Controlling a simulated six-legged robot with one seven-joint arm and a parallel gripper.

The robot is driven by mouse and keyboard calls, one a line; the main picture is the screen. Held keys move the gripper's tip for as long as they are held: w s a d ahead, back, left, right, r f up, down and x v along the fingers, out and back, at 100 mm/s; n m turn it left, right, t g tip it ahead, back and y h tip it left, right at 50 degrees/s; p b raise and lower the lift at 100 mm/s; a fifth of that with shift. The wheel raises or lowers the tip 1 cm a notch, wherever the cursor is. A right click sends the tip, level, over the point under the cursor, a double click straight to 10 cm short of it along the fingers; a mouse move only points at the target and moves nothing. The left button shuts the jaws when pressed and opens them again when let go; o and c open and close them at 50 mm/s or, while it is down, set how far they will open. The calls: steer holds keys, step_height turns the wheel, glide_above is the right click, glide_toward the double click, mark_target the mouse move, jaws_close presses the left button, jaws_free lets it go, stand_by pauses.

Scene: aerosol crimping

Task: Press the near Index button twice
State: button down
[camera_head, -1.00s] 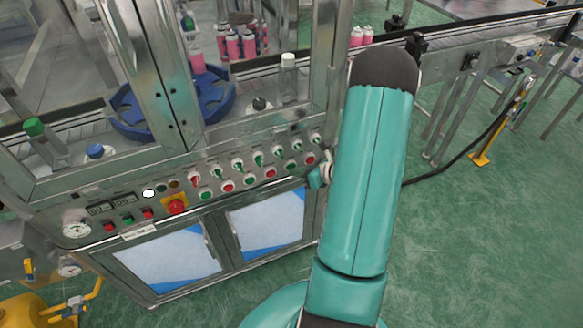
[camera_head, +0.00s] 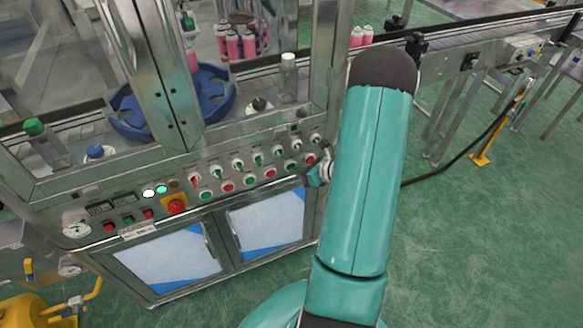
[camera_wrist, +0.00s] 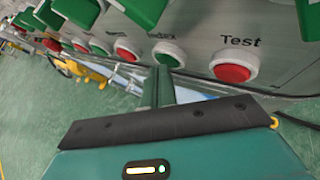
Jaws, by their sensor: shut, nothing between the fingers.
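In the wrist view a green round button (camera_wrist: 167,55) sits under a partly covered label that reads like "Index". My gripper (camera_wrist: 160,75) is shut and empty. Its fingertips are right at the lower edge of this green button; I cannot tell whether they touch it or press it in. A red button (camera_wrist: 234,66) marked "Test" is just to the right. In the head view the arm hides most of my gripper, and only a teal part shows at the right end of the control panel (camera_head: 240,196).
Several green and red buttons and switches line the panel. A red emergency stop (camera_head: 176,206) is on the left, below a lit white lamp (camera_head: 148,194) and a lit green lamp (camera_head: 162,189). A blue star wheel (camera_head: 210,92) is behind the frame. Green floor is open on the right.

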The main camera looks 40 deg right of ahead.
steer(key=shift+s+a, duration=0.2)
steer(key=shift+s, duration=0.5)
steer(key=s, duration=0.2)
steer(key=s+a, duration=0.1)
steer(key=s, duration=0.1)
steer(key=shift+s+a, duration=0.2)
steer(key=shift+s, duration=0.2)
stand_by(0.8)
